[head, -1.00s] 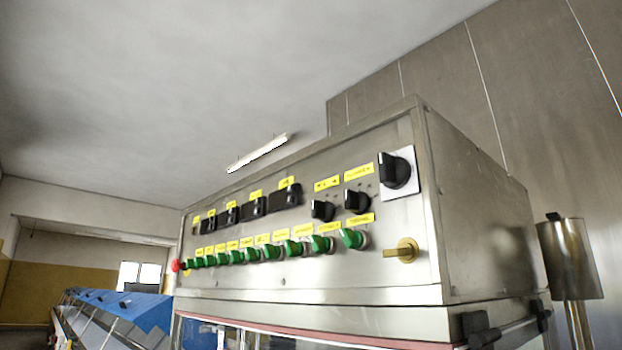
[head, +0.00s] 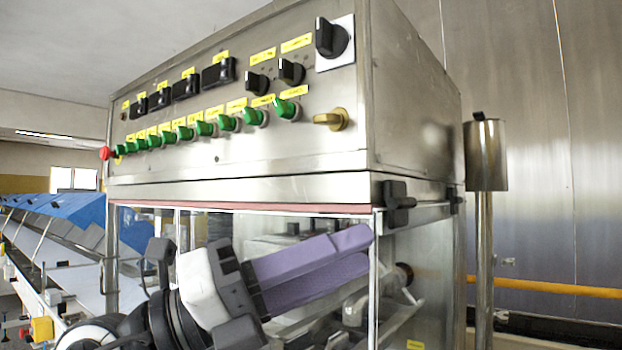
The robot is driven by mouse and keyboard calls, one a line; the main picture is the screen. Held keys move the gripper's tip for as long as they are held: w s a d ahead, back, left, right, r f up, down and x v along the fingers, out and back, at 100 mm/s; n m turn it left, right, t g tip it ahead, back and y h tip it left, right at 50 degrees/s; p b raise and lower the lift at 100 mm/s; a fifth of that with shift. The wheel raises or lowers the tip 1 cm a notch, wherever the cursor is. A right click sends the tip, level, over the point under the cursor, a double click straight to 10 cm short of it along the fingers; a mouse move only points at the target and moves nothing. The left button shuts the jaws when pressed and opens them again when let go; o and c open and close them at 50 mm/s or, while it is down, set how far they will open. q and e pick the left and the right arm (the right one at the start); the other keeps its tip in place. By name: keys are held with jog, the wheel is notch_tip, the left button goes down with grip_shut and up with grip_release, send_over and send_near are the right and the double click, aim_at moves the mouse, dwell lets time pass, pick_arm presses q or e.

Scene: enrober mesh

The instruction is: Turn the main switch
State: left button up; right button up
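The control panel (head: 190,155) of the steel cabinet faces me. The large black rotary switch (head: 331,38) sits on a white plate at its upper right corner; I take this as the main switch. A brass-coloured knob (head: 331,119) is lower on the panel. My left gripper (head: 368,250), with purple fingers, is in front of the glass below the panel, well below the black switch and touching no control. Its fingers appear apart, with a textured inner face showing, and nothing is seen between them. My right gripper is not in view.
Two smaller black knobs (head: 291,71), a row of green switches (head: 228,123) and a red button (head: 104,153) share the panel. A black clamp (head: 398,202) juts from the lower corner. A metal post with a cylinder (head: 485,155) stands right. A blue-covered conveyor (head: 75,210) runs left.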

pick_arm(q)
notch_tip(320, 180, up, 11)
jog(key=s+a+m+t+y, duration=0.1)
jog(key=a+m+t+y, duration=0.1)
jog(key=m+t+y, duration=0.25)
jog(key=n+t+y, duration=0.2)
jog(key=t+y, duration=0.1)
jog(key=t, duration=0.5)
send_near(318, 28)
jog(key=p+x, duration=0.3)
jog(key=x, duration=0.4)
jog(key=shift+d+r, duration=0.1)
jog(key=shift+r, duration=0.2)
jog(key=shift+w+d+p, duration=0.3)
jog(key=shift+w, duration=0.2)
grip_shut()
